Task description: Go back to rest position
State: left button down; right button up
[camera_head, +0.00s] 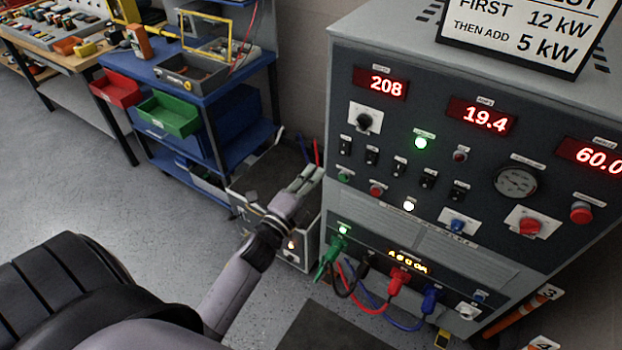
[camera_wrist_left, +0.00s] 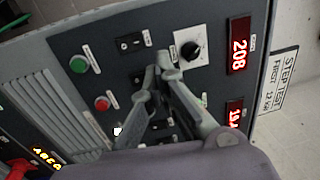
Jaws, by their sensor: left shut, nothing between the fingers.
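My left gripper (camera_head: 305,180) is shut and empty, at the left side of the grey control cabinet (camera_head: 470,55). In the left wrist view, the closed fingertips (camera_wrist_left: 165,65) show in front of the cabinet's panel, over the switches. I cannot tell whether they touch it. The panel bears a black knob (camera_head: 364,121), a green button (camera_wrist_left: 79,64), a red button (camera_wrist_left: 102,103) and red displays reading 208 (camera_head: 380,83) and 19.4 (camera_head: 481,116). My right gripper is not in view.
Green, red and blue plugs with cables (camera_head: 397,280) sit at the cabinet's lower panel. A blue cart (camera_head: 205,75) with green (camera_head: 170,113) and red bins stands behind left. A small box unit (camera_head: 295,245) stands beside the cabinet. The grey floor (camera_head: 70,170) at left is clear.

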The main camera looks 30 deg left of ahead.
pick_arm(q)
jog(key=shift+s, duration=0.25)
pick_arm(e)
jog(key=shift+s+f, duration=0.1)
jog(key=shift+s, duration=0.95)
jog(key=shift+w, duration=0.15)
pick_arm(q)
jog(key=s+d+f+n+g, duration=0.1)
jog(key=s+f+n+g, duration=0.25)
jog(key=f, duration=0.75)
jog(key=s+d+f+n+g, duration=0.15)
jog(key=s+f, duration=0.25)
jog(key=f, duration=0.7)
jog(key=s+d+f+n+g, duration=0.1)
jog(key=s+f+n+g, duration=0.2)
jog(key=f, duration=0.8)
jog(key=s+f+n+g, duration=0.2)
jog(key=s+f, duration=0.4)
jog(key=s, duration=0.5)
jog(key=s+d+f+n+g, duration=0.1)
jog(key=s+f+n+g, duration=0.2)
jog(key=s, duration=0.8)
jog(key=s+d+f+n+g, duration=0.1)
jog(key=s+f+g, duration=0.4)
jog(key=s+f, duration=0.5)
jog(key=shift+s+f+n, duration=0.25)
jog(key=shift+s+n, duration=0.35)
jog(key=shift+n, duration=0.3)
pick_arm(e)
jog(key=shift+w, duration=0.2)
